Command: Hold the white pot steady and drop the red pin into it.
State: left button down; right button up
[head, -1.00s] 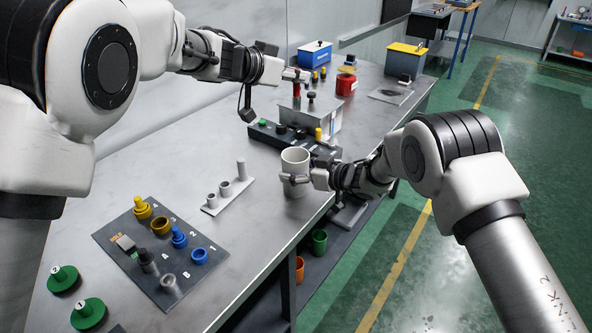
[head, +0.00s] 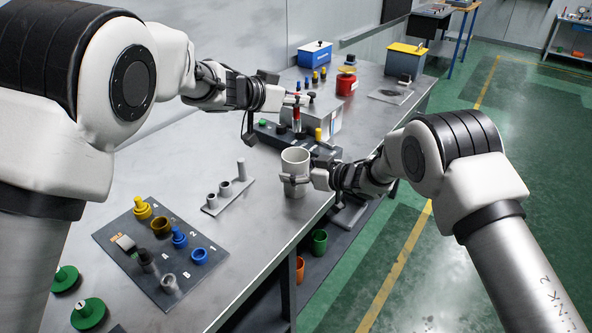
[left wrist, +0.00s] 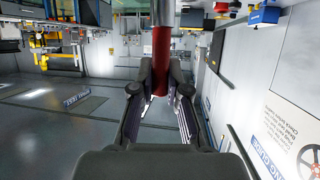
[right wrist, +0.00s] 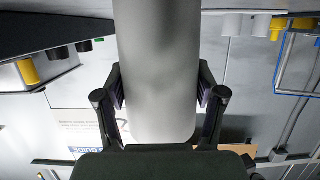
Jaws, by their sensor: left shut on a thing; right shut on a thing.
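The white pot (head: 295,161) stands upright near the table's right edge, its open mouth facing up. My right gripper (head: 297,179) is shut on its side; in the right wrist view the pot (right wrist: 157,70) fills the space between the fingers. The red pin (head: 297,114) hangs upright from my left gripper (head: 297,99), above and behind the pot in the head view. The left wrist view shows the pin (left wrist: 161,62) between the fingers. Its lower end is clear of the pot's rim in the picture.
A grey box (head: 324,112) with knobs and a dark strip with buttons (head: 270,132) stand just behind the pot. A grey stepped holder (head: 228,190) is to the left. A dark panel (head: 185,272) with coloured pegs and rings lies at the front. The table between them is bare.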

aim_at(296, 132)
pick_arm(q)
jog(key=shift+f, duration=3.7)
jog(key=c, duration=1.1)
grip_release()
jog(key=v, duration=1.2)
